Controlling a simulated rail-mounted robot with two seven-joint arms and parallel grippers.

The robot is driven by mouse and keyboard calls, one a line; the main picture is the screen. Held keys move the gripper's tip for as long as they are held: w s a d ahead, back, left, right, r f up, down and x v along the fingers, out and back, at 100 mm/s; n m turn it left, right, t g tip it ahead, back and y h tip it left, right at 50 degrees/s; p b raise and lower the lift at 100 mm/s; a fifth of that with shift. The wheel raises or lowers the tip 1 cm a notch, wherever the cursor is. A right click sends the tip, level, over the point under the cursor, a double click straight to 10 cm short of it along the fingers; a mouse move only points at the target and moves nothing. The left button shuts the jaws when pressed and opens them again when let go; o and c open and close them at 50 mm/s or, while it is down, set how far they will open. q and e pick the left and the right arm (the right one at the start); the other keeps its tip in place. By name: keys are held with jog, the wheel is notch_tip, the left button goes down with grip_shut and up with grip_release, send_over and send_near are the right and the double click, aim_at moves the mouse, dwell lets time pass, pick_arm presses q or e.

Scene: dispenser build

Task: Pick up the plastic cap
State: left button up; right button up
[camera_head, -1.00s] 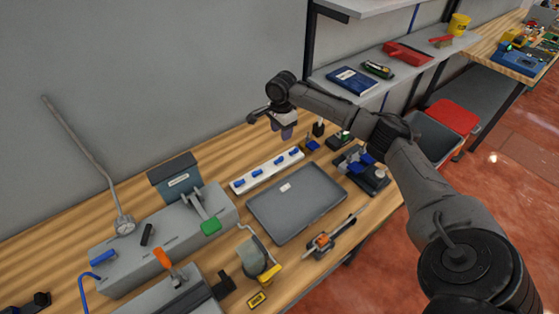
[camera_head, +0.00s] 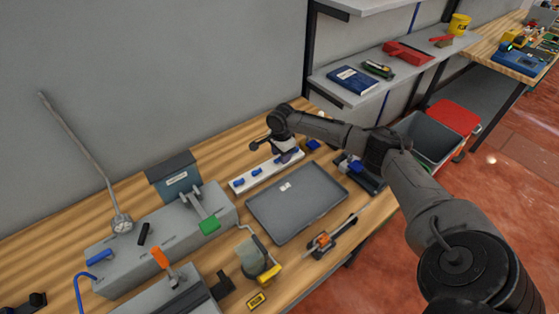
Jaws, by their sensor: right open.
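Several small blue pieces, which look like the plastic caps, sit in a row on a white strip (camera_head: 264,176) on the wooden bench. One blue cap (camera_head: 238,182) is at the strip's left end and another cap (camera_head: 256,172) is further along. My right gripper (camera_head: 287,158) is open, pointing down at the strip's right end. It hides the cap there in part, and I cannot tell whether its fingers touch it. My left gripper is not in view.
A grey tray (camera_head: 297,203) lies in front of the strip. A grey fixture (camera_head: 160,236) with a green-tipped lever stands to the left. A small blue block (camera_head: 313,145) lies right of the gripper. A shelf (camera_head: 349,96) with a blue book is behind.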

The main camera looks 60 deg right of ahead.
jog(key=shift+f, duration=0.35)
jog(key=shift+c, duration=0.4)
grip_shut()
